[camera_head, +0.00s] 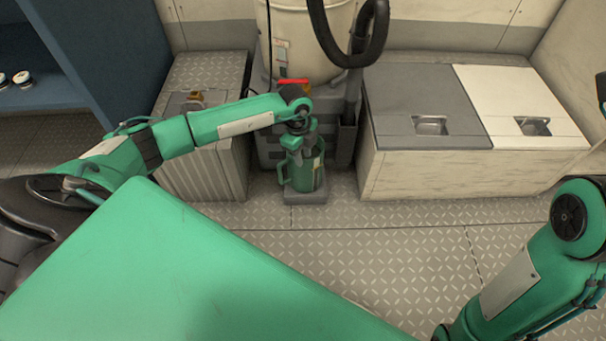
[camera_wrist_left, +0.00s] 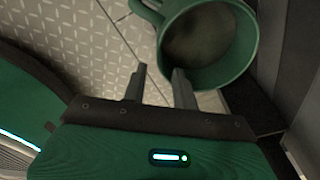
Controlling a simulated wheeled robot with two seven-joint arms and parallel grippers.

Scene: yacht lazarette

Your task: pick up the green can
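The green can (camera_head: 304,176) stands upright on a small grey base on the floor, with a handle on its left side and a pale label on its right. My left gripper (camera_head: 297,142) reaches down over its top and partly hides it. In the left wrist view the can (camera_wrist_left: 246,42) shows its open round rim and dark inside at the upper right. My left gripper (camera_wrist_left: 158,84) is open there, with floor between its fingers. Its right finger is close to the can's rim; I cannot tell whether they touch. My right gripper is out of view.
A white drum (camera_head: 310,40) with a black hose stands behind the can on a dark stand. A ribbed grey box (camera_head: 205,170) is to the left. A low locker with grey and white lids (camera_head: 425,95) is to the right. The floor (camera_head: 400,245) in front is clear.

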